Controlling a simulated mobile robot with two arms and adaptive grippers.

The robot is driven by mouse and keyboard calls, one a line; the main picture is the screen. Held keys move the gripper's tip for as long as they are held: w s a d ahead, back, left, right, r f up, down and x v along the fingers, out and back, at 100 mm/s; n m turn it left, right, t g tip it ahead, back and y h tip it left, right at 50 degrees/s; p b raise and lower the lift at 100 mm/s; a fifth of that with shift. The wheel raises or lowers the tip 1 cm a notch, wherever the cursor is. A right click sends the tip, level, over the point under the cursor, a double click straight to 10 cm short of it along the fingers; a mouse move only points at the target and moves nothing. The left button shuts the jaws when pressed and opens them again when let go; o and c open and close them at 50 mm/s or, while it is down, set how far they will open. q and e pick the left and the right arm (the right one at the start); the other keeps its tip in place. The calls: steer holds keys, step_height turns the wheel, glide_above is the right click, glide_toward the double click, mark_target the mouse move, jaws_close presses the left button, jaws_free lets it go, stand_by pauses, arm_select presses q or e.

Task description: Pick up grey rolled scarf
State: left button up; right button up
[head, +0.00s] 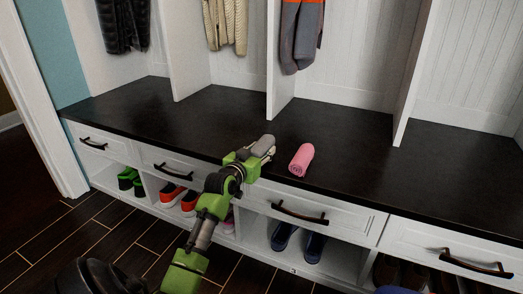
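The grey rolled scarf (264,144) lies at the front of the dark bench top (345,165), near its edge. My green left gripper (262,150) reaches in from below and is right at the scarf, its fingers partly overlapping it. The fingers are small and partly hidden, so I cannot tell whether they are closed on the scarf or only beside it. My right gripper is not in view.
A pink rolled item (301,160) lies just right of the grey scarf. White dividers (283,60) stand behind, with hanging coats. Drawers with dark handles (300,213) and cubbies with shoes (283,237) are below. The bench top to the right is clear.

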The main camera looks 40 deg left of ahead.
arm_select(q)
steer(key=c, duration=0.5)
